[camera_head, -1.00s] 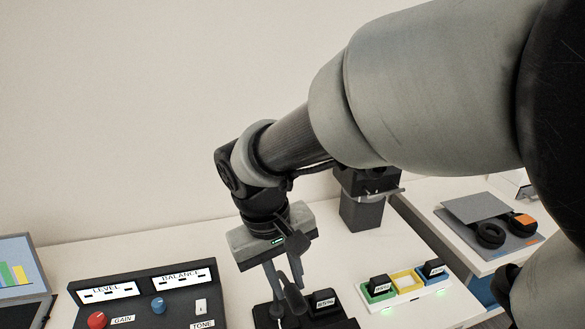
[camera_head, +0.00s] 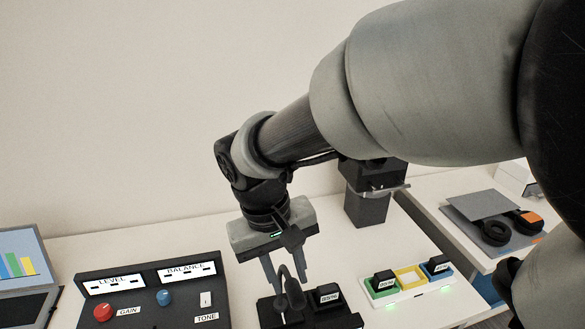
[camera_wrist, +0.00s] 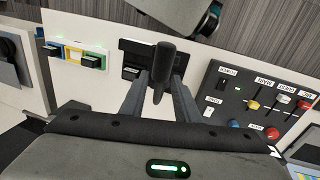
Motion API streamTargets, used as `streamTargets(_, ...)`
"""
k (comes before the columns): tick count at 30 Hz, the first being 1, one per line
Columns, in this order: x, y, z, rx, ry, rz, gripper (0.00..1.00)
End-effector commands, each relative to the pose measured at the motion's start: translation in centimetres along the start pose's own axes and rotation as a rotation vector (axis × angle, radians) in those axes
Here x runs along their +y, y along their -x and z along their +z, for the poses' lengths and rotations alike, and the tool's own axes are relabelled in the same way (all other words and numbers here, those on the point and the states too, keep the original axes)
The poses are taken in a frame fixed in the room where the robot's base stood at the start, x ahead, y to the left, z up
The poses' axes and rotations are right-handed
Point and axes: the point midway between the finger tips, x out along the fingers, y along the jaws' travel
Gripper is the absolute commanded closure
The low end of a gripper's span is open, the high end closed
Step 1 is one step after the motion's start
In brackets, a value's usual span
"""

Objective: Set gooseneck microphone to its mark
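The gooseneck microphone (camera_head: 295,292) is dark, with a bent neck, and stands on a black base (camera_head: 325,319) at the bottom of the head view. Its rounded head (camera_wrist: 164,58) shows large in the wrist view. My gripper (camera_head: 287,280) points down over it, one finger on each side. In the wrist view my gripper (camera_wrist: 160,85) has its fingers apart with the microphone between them, and a gap seems to remain. Whether a finger touches it I cannot tell. No mark for the microphone can be made out.
A black control panel (camera_head: 148,296) with knobs stands left, beside a laptop (camera_head: 24,265). A white tray (camera_head: 408,294) with coloured slots is right of the microphone. A dark grey post (camera_head: 367,207) stands behind. Headphones (camera_head: 495,232) lie on a side table.

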Motion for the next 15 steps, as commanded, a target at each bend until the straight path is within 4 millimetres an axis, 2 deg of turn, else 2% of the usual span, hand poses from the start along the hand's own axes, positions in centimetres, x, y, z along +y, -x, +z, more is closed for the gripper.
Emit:
streamTargets(5,0.0,1.8,-0.1,0.004,-0.001,-0.001,0.71)
streamTargets(15,0.0,9.9,-0.1,0.007,0.0,-0.002,0.71)
